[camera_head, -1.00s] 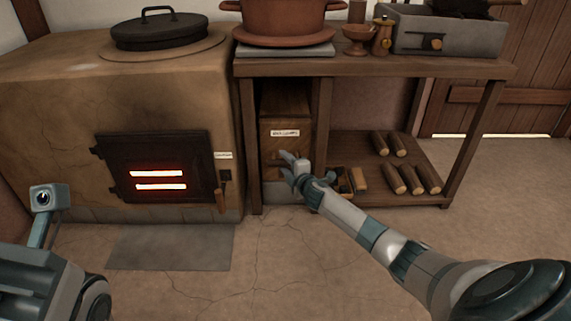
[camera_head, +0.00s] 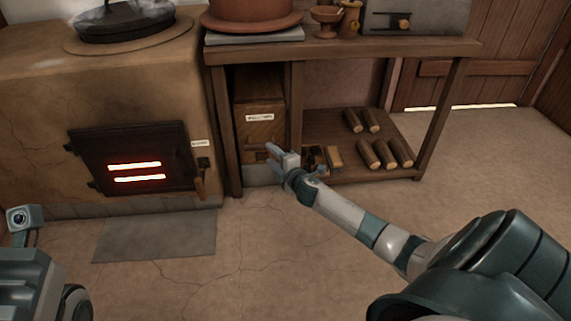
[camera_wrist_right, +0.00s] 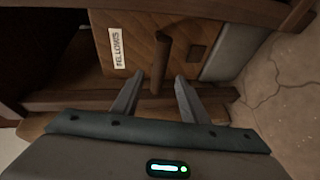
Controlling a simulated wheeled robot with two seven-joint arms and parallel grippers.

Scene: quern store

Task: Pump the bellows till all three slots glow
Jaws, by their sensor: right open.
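The clay stove (camera_head: 60,115) has a dark iron door (camera_head: 85,150) at the left of the head view. Two slots in it glow, an upper one (camera_head: 135,166) and a lower one (camera_head: 140,179); I cannot make out a third lit slot. The wooden bellows (camera_head: 258,90), labelled so, stands under the table beside the stove; it also shows in the right wrist view (camera_wrist_right: 138,35). Its upright wooden handle (camera_wrist_right: 162,55) reaches down between my right fingertips. My right gripper (camera_head: 277,152) is open in front of the bellows. Of my left arm only a part shows, not the fingers.
The wooden table (camera_head: 430,50) carries a clay pot (camera_head: 250,12), a small cup (camera_head: 326,18) and a grey box (camera_head: 425,15). Several logs (camera_head: 385,153) lie on its lower shelf, right of the bellows. A grey floor plate (camera_head: 155,235) lies before the stove. The front floor is clear.

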